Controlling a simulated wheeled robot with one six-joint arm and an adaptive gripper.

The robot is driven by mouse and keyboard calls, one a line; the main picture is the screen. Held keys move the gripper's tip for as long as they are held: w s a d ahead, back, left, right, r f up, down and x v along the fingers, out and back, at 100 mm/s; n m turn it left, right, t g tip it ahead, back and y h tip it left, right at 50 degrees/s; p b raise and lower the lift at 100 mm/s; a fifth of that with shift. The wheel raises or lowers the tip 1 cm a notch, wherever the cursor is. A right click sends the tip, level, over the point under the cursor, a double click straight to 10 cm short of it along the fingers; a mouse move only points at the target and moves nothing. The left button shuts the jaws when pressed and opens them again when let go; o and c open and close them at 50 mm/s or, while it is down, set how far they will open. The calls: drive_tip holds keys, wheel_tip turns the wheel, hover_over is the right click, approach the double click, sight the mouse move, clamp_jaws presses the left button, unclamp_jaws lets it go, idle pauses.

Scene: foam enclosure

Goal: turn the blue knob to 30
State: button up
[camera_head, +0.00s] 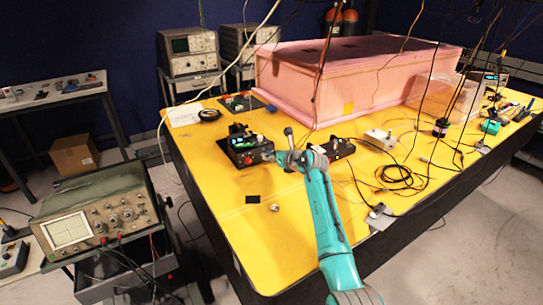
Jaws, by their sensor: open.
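My gripper (272,157) is at the end of my turquoise arm, over the yellow table (225,205). It is beside the right edge of a small black device (243,146) with green and red parts on top. The gripper is small in the picture; its fingers are open, and I cannot tell whether they touch the device. I cannot make out a blue knob or any scale marks. A second small black device (341,148) stands just right of my wrist.
A long pink foam enclosure (285,78) stands at the back of the table. A white box (380,139) and loose black cables (400,177) lie to the right. Cables hang from above. An oscilloscope (95,218) is on a cart at left. The table's front left is mostly clear.

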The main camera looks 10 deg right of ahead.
drive_tip(key=shift+w+a+f, duration=0.25)
drive_tip(key=shift+w, duration=0.3)
clamp_jaws()
